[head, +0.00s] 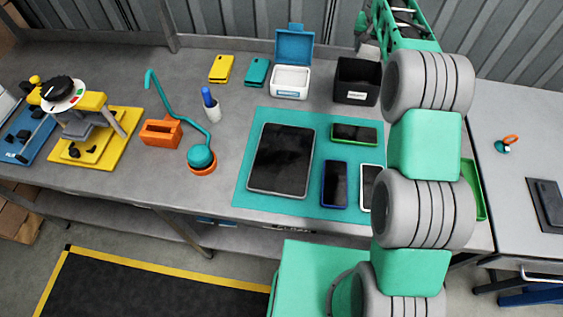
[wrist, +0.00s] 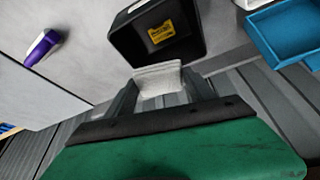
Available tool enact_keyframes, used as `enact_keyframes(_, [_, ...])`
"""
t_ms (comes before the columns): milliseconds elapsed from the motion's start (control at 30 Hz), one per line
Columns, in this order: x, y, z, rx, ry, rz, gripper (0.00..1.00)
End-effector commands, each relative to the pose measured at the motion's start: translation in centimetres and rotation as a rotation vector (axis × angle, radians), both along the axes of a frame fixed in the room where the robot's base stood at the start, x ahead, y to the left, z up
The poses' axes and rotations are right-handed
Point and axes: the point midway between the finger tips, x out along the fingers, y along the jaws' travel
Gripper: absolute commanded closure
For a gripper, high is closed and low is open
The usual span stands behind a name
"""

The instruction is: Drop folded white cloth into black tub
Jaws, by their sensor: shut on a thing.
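The black tub (head: 357,82) stands open at the back of the bench, right of the small white box. In the wrist view the tub (wrist: 194,45) is just ahead of my gripper, with a yellow label showing inside it. My gripper (wrist: 160,86) is shut on the folded white cloth (wrist: 158,76). The cloth sits between the two fingers and overlaps the tub's near edge in the picture. Whether it touches the tub I cannot tell.
A white box with a raised blue lid (head: 294,46) stands left of the tub. A teal mat (head: 243,180) with a tablet (head: 282,158) and several phones lies in front. In the wrist view a blue tray-like thing (wrist: 285,32) is right and a purple-and-white object (wrist: 42,47) is left.

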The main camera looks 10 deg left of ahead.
Motion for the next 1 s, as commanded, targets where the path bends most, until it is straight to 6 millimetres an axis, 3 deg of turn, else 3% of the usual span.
enact_keyframes(400, [-0.1,-0.1,-5.6,0.001,0.001,-0.001,0.75])
enact_keyframes(700, [-0.1,-0.1,-5.7,0.000,0.000,-0.001,0.75])
enact_keyframes(733, [-0.1,-0.1,-5.7,0.000,0.000,-0.001,0.36])
enact_keyframes(1000, [-0.1,-0.1,-5.8,0.000,0.001,0.000,0.14])
